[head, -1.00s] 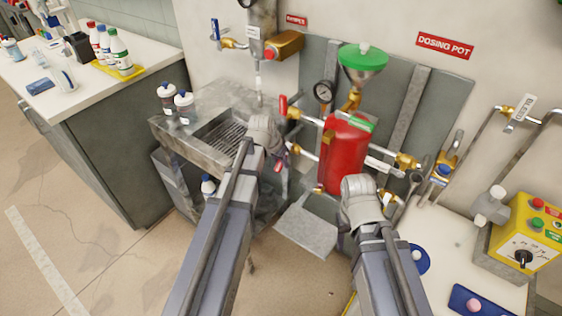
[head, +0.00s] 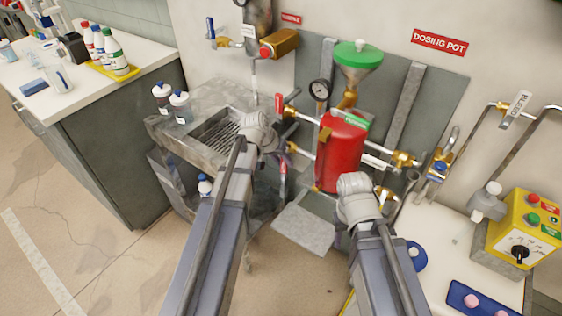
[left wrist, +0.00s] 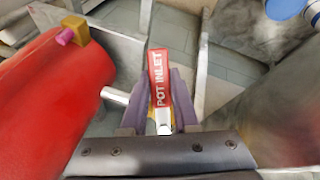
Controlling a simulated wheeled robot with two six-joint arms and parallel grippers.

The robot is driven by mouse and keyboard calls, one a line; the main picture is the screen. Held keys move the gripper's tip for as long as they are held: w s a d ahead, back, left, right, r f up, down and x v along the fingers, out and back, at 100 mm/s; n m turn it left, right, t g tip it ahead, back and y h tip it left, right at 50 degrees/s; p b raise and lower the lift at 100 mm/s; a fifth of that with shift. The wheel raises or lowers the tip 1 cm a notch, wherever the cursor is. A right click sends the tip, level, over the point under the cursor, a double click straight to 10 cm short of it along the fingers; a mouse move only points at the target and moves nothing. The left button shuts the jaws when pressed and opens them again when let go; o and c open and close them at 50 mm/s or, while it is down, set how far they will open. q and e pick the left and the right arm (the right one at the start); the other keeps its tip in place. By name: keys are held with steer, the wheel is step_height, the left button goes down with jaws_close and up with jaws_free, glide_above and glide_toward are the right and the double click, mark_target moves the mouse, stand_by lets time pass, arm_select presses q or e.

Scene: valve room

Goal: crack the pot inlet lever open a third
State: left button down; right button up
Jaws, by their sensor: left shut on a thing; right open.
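The pot inlet lever (left wrist: 158,80) has a red handle lettered POT INLET. In the left wrist view it lies between the two purple fingers of my left gripper (left wrist: 156,108), which is shut on it. In the head view the left gripper (head: 276,152) is left of the red dosing pot (head: 341,152), and the red lever handle (head: 283,173) shows beside it, pointing down. The pot also shows in the left wrist view (left wrist: 50,90). My right gripper (head: 350,225) is low in front of the pot, open, its fingers mostly hidden by its wrist.
Another red-handled lever (head: 279,103) is on the upper pipe left of the pot, near a gauge (head: 319,91). A steel sink (head: 195,142) stands left. A yellow control box (head: 520,235) and a blue tray (head: 475,303) are at right.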

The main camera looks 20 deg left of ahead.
arm_select(q)
steer(key=shift+d+n, duration=0.25)
steer(key=shift+n, duration=0.25)
steer(key=shift+r, duration=0.1)
steer(key=c, duration=0.7)
jaws_free()
steer(key=shift+o, duration=0.2)
steer(key=p+v, duration=0.7)
steer(key=shift+a+r, duration=0.2)
steer(key=shift+r, duration=0.15)
